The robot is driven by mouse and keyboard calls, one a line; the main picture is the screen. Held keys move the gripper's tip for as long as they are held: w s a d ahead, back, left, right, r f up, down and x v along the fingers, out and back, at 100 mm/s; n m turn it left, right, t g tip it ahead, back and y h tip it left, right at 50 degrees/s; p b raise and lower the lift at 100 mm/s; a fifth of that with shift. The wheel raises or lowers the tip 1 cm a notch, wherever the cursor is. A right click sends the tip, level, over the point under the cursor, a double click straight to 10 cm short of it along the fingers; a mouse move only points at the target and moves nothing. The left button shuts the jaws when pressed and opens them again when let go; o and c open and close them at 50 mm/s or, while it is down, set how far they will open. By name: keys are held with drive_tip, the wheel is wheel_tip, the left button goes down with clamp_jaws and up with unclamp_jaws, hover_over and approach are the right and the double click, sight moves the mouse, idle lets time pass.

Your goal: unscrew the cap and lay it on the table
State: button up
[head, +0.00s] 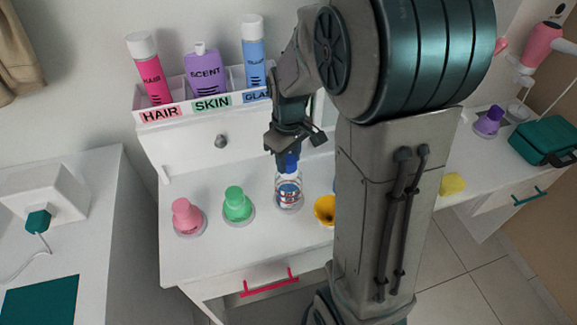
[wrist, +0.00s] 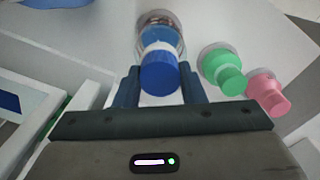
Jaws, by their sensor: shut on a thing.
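A clear bottle (head: 289,192) with a blue cap (head: 288,162) stands upright on the white table (head: 230,262). My gripper (head: 290,152) comes down from above and is shut on the blue cap. In the wrist view the cap (wrist: 159,74) sits between the two dark fingers of my gripper (wrist: 159,88), with the bottle (wrist: 160,25) directly beyond it. The cap appears to be on the bottle's neck; I cannot tell how tightly it is screwed on.
A green bottle (head: 237,206) and a pink bottle (head: 186,217) stand left of the clear bottle. A yellow funnel-like thing (head: 325,209) is close on its right, partly behind my arm. A labelled rack (head: 185,112) holds several containers behind. The table's front left is clear.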

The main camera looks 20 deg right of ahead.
drive_tip(key=n, duration=0.5)
drive_tip(key=shift+n+b, duration=0.3)
drive_tip(key=n, duration=0.5)
drive_tip(key=o, duration=1.1)
drive_tip(key=shift+c, duration=0.2)
drive_tip(key=shift+c, duration=0.4)
